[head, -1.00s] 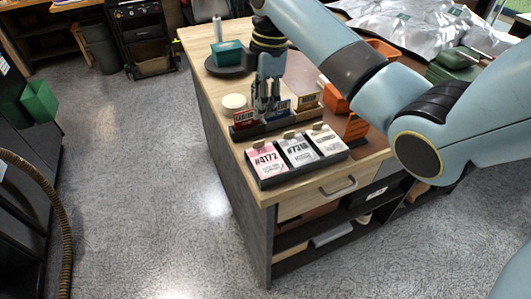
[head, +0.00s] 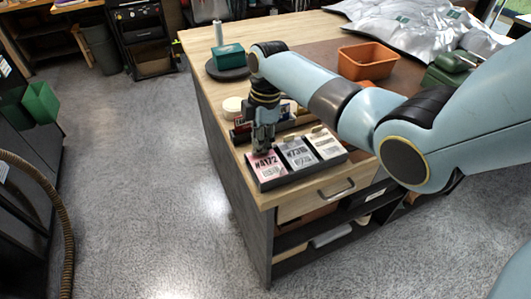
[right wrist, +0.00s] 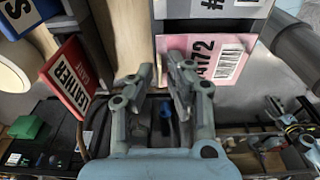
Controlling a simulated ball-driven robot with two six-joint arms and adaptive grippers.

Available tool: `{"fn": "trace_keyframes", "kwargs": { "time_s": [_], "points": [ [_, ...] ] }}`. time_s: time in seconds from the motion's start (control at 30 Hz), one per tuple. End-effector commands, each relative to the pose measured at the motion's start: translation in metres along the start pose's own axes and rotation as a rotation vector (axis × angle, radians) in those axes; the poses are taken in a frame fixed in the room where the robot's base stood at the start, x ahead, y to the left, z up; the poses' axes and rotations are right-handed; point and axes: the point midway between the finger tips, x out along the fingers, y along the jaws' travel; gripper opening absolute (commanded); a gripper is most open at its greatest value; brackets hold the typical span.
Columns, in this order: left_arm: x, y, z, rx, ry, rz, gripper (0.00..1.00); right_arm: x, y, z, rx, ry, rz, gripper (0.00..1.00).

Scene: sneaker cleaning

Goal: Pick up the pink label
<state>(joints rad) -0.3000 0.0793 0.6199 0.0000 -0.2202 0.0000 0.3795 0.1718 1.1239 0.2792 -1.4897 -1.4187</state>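The pink label (head: 267,168), marked #4172, lies in the left compartment of a dark tray (head: 305,176) near the table's front edge. My right gripper (head: 262,150) is over the back part of this label and hides some of it. In the right wrist view the fingers (right wrist: 161,68) are open with a gap between them. The pink label (right wrist: 225,62) shows there just right of and beyond the fingertips, and nothing is seen held. I cannot tell whether the fingers touch it. My left gripper is not in view.
A grey label (head: 297,152) and a pale label (head: 325,140) fill the tray's other compartments. A red card (right wrist: 68,75) stands upright close to the gripper. A white round lid (head: 233,105), teal box (head: 228,54) and orange bin (head: 368,62) are farther back.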

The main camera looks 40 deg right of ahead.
Motion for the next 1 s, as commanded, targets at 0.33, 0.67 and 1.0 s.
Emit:
{"fn": "trace_keyframes", "kwargs": {
  "time_s": [0.33, 0.67, 1.0],
  "points": [
    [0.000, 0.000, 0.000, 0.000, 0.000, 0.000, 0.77, 0.000, 0.000, 0.000, 0.001, 0.000, -0.001, 0.00],
    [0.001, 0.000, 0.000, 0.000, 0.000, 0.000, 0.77, -0.003, 0.000, 0.000, 0.001, 0.000, 0.000, 0.00],
    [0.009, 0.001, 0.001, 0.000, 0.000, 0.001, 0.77, -0.049, 0.000, 0.011, 0.003, -0.006, 0.003, 0.00]
  ]
}}
